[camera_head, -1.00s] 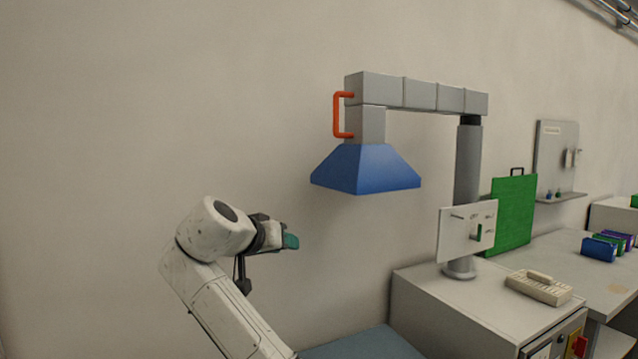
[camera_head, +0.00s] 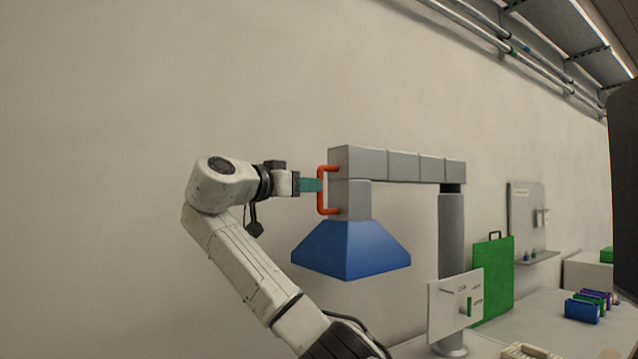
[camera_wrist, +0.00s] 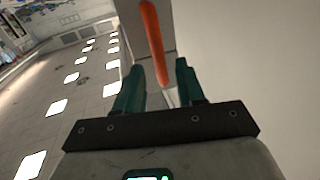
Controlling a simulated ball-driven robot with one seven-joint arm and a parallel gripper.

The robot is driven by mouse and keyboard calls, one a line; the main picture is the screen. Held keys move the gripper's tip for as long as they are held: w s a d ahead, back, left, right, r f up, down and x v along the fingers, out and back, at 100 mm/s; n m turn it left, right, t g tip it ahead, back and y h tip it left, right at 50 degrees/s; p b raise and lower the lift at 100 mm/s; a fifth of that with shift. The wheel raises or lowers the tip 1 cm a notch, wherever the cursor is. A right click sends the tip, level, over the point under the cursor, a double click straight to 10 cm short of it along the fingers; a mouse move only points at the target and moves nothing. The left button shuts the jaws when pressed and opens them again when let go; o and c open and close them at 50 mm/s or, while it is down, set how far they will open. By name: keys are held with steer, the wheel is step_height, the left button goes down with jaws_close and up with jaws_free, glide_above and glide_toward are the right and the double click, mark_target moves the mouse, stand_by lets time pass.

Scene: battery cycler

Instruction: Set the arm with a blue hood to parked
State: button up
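The arm's blue hood (camera_head: 352,250) hangs from the left end of a grey horizontal beam (camera_head: 400,167) on an upright grey post (camera_head: 451,230). An orange-red handle (camera_head: 321,190) stands on the beam's left end. My gripper (camera_head: 314,185) is level with the handle and right at it in the head view. In the wrist view, the green fingers of my gripper (camera_wrist: 158,68) are apart, with the orange handle (camera_wrist: 152,35) between their tips and gaps visible beside it.
A green board (camera_head: 493,280) stands behind the post. Blue and purple items (camera_head: 582,310) lie on the bench (camera_head: 540,310) at right. A dark upright shape (camera_head: 625,190) is at the far right edge.

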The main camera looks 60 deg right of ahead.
mark_target(320, 211)
steer(key=shift+p+x, duration=0.5)
steer(key=shift+x, duration=2.1)
steer(key=shift+c, duration=0.3)
jaws_close()
